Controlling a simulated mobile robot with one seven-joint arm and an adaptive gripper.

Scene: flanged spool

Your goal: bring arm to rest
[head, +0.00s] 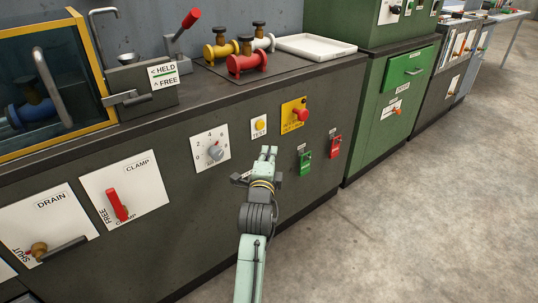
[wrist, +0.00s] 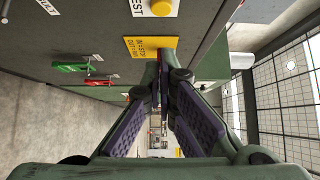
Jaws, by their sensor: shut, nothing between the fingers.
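My gripper (head: 268,153) is at the end of my pale green arm, in front of the dark bench front in the head view. Its fingers are together and hold nothing. In the wrist view the two fingers (wrist: 162,62) meet near the top middle, in front of part of the yellow plate (wrist: 150,46). In the head view the gripper is below and left of the yellow plate with the red button (head: 301,114). I cannot tell how far it is from the panel.
The bench front carries a dial (head: 215,152), a TEST button (head: 260,125), a red clamp lever (head: 117,205), a drain handle (head: 62,249), and green (head: 305,160) and red (head: 334,147) tags. Spools (head: 247,62) and a white tray (head: 315,46) are on top. The floor at right is clear.

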